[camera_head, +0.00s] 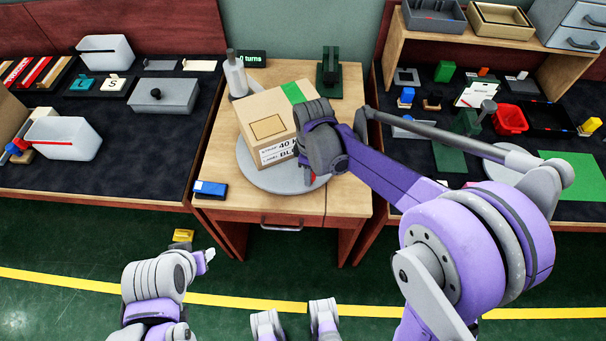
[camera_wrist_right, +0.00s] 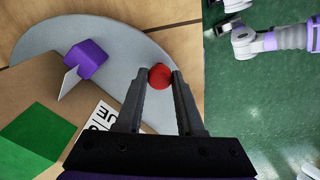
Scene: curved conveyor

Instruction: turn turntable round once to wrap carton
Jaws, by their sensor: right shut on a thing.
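A brown carton (camera_head: 266,125) with a green strip and a printed label sits on the round grey turntable (camera_head: 262,181) on the wooden table. In the right wrist view, a red knob (camera_wrist_right: 160,76) stands near the rim of the turntable (camera_wrist_right: 105,40). My right gripper (camera_wrist_right: 160,78) is shut on this knob, beside the carton (camera_wrist_right: 75,98). In the head view the right hand largely hides the knob. A purple block (camera_wrist_right: 86,58) with a pale flap sits beside the carton. My left gripper (camera_head: 207,257) hangs in front of the table, its jaw state unclear.
A small display (camera_head: 252,58) at the table's back reads "0 turns". A grey-white post (camera_head: 236,76) and a dark green device (camera_head: 329,75) stand behind the carton. A blue box (camera_head: 210,189) lies at the front left edge. Crowded benches flank the table.

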